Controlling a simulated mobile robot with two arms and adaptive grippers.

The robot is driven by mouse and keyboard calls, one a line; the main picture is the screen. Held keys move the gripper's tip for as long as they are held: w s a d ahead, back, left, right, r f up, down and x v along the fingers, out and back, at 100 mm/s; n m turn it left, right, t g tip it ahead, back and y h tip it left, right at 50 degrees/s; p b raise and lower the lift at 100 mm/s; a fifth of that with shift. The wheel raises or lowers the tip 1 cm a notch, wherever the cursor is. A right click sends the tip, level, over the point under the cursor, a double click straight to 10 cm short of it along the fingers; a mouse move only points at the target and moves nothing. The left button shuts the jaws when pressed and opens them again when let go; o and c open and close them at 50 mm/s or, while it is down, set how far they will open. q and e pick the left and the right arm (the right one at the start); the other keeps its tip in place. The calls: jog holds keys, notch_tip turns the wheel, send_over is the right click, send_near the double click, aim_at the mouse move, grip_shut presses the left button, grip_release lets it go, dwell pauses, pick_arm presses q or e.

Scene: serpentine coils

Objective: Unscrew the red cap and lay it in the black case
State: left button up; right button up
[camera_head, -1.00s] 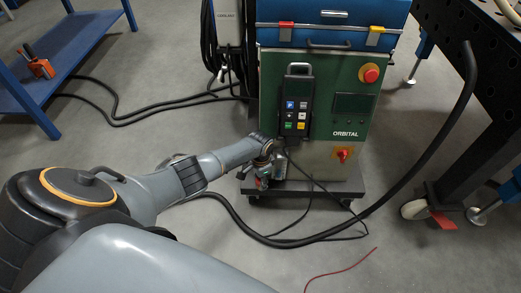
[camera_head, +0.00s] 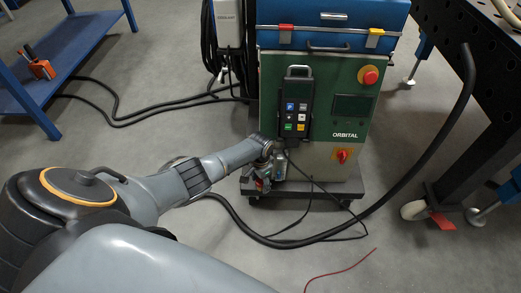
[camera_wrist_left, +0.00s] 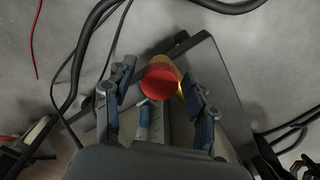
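The red cap (camera_wrist_left: 160,79) shows in the left wrist view, round and ribbed, in front of a brass-coloured fitting (camera_wrist_left: 186,82). My left gripper (camera_wrist_left: 162,98) is open, with blue-padded fingers on either side of the cap and gaps between them and it. In the head view my left gripper (camera_head: 265,174) is low, at the lower left front of the green ORBITAL machine (camera_head: 340,105); the cap is not clear there. I cannot make out a black case in either view. My right gripper is out of view.
The machine stands on a dark wheeled cart (camera_head: 335,188) with a blue case (camera_head: 330,20) on top. A thick black hose (camera_head: 405,180) curves over the floor. A black perforated table (camera_head: 470,50) is at the right, a blue shelf (camera_head: 85,55) at the left.

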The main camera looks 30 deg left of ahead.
pick_arm(q)
jog(key=shift+r, duration=0.1)
notch_tip(320, 180, up, 11)
notch_tip(320, 180, up, 6)
jog(key=p, duration=0.6)
send_over(260, 181)
jog(key=shift+d, duration=0.1)
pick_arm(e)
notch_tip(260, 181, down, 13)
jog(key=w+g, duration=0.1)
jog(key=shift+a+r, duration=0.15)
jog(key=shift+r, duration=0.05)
pick_arm(q)
jog(key=shift+c, duration=0.4)
